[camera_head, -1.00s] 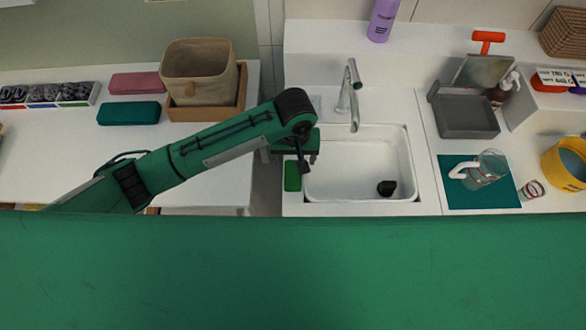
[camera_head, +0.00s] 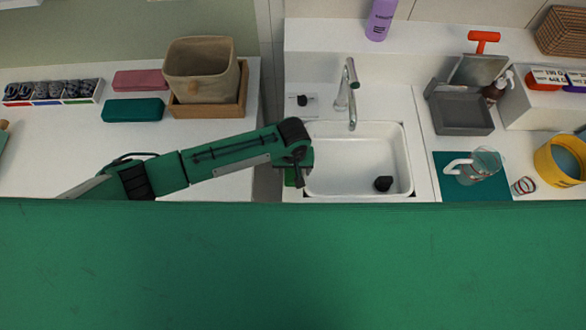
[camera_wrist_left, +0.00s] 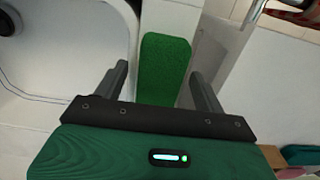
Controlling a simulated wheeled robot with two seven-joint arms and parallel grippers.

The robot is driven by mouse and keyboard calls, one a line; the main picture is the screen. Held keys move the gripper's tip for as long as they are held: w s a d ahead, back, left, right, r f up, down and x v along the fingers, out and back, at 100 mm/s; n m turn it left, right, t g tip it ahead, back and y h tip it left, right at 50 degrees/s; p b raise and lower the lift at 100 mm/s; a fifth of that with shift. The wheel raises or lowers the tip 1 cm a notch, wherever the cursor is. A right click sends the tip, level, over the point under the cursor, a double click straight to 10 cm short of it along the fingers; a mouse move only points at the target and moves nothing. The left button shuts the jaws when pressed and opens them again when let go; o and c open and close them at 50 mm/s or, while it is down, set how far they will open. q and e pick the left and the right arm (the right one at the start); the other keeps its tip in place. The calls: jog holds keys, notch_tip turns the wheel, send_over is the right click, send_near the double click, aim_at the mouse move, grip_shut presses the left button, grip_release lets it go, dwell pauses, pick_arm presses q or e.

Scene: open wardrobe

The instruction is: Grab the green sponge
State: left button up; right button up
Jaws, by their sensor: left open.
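The green sponge (camera_wrist_left: 165,58) lies on the white rim left of the sink, seen in the left wrist view as a rounded upright strip. In the head view only a small part of the sponge (camera_head: 289,178) shows, with my left arm's end over the rest. My left gripper (camera_wrist_left: 158,78) is open and empty, its two dark fingers on either side of the sponge's near part in the wrist picture. I cannot tell whether the fingers are level with it or above it. My right gripper is not in view.
The white sink (camera_head: 358,165) with a black drain piece (camera_head: 383,184) is beside the sponge. The faucet (camera_head: 351,95) stands behind. A gap separates the left counter (camera_head: 50,140) from the sink unit.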

pick_arm(q)
jog(key=c, duration=1.1)
jog(key=shift+o, duration=0.2)
jog(key=shift+r, duration=0.1)
